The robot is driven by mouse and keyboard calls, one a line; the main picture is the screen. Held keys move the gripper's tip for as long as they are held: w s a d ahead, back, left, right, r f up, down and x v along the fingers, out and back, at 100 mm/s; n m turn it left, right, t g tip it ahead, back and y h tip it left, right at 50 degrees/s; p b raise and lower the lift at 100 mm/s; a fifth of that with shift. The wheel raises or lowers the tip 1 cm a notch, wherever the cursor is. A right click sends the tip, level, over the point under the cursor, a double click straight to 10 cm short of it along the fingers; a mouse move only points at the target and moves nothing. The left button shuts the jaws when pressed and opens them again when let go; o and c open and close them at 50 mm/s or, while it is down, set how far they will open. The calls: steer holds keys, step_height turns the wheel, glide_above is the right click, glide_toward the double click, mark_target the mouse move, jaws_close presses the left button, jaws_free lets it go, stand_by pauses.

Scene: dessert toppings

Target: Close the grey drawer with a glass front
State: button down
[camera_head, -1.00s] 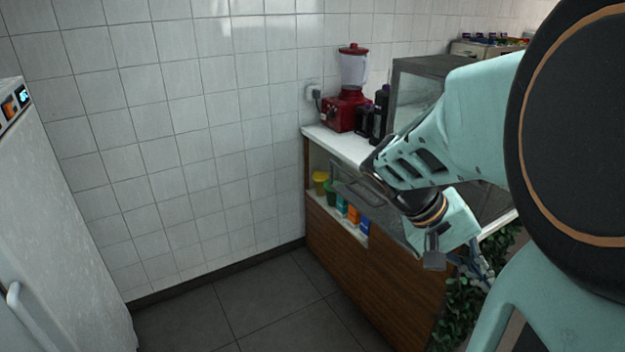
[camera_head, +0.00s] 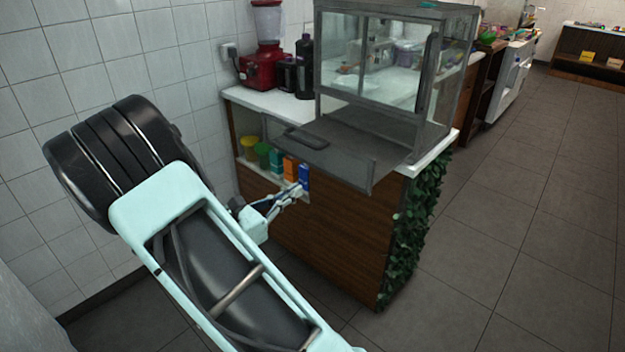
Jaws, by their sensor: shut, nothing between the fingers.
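The grey drawer (camera_head: 372,160) sticks out at the base of a glass-walled case (camera_head: 385,62) on the counter. It is open, with a dark handle (camera_head: 304,141) near its left front end. Its glass is hard to make out. My gripper (camera_head: 294,193) is shut and empty. In the picture it is below and a little left of the handle, in front of the counter's shelf opening. It appears apart from the drawer, but the depth gap is hard to judge. My arm fills the lower left.
The shelf opening holds a yellow cup (camera_head: 248,147), a green cup (camera_head: 262,154) and small coloured boxes (camera_head: 290,168). A red blender (camera_head: 264,62) and dark bottles (camera_head: 304,66) stand on the white counter (camera_head: 268,103). Leaves (camera_head: 412,235) cover its right end. Floor (camera_head: 520,220) is clear at right.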

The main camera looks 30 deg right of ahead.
mark_target(380, 147)
steer(key=b+x, duration=0.1)
steer(key=x, duration=1.2)
steer(key=shift+d, duration=0.35)
steer(key=b+x, duration=0.1)
steer(key=x, duration=1)
steer(key=b+x, duration=0.2)
steer(key=x, duration=1)
steer(key=shift+w+d+f, duration=0.1)
steer(key=shift+d+f, duration=0.1)
steer(key=shift+d, duration=0.15)
steer(key=shift+w+d, duration=0.25)
steer(key=shift+d, duration=0.3)
steer(key=shift+r, duration=0.2)
